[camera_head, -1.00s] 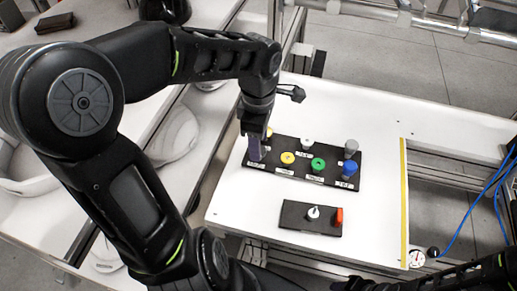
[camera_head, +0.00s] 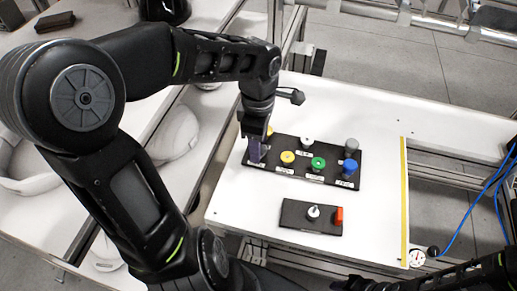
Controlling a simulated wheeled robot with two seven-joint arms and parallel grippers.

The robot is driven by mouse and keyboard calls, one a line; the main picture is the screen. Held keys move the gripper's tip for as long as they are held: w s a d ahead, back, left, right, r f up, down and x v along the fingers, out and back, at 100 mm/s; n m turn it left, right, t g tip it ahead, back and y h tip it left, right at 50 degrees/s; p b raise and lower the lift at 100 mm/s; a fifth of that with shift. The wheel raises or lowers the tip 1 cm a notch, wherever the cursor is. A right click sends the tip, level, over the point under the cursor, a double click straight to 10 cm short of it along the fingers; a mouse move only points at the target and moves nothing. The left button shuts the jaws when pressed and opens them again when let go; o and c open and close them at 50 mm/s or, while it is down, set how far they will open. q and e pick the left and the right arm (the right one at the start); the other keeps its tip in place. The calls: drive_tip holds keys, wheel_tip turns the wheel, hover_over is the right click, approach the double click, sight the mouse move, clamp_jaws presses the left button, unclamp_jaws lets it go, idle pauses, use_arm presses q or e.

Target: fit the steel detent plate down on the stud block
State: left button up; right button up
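The stud block (camera_head: 296,216) is a small black block on the white table, with a white upright stud (camera_head: 314,212) and a red piece (camera_head: 339,215) on it. A grey cylindrical piece (camera_head: 351,145) stands at the right of the larger black labelled tray (camera_head: 292,172); I cannot tell whether it is the steel detent plate. My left gripper (camera_head: 254,144) points down at the tray's left end, at a purple piece (camera_head: 254,152). Its fingers are too small and dark to tell their opening. My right arm shows at the lower right edge; its gripper is not clearly visible.
The tray also holds yellow (camera_head: 288,157), green (camera_head: 318,163), blue (camera_head: 349,167) and white (camera_head: 307,141) pieces. A yellow strip (camera_head: 403,200) runs along the table's right part. White helmet shells (camera_head: 175,139) lie on the left bench. Table space around the stud block is clear.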

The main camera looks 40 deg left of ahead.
use_arm(q)
drive_tip(key=shift+f+b, duration=0.2)
drive_tip(key=shift+b, duration=0.15)
idle(0.5)
clamp_jaws()
idle(0.3)
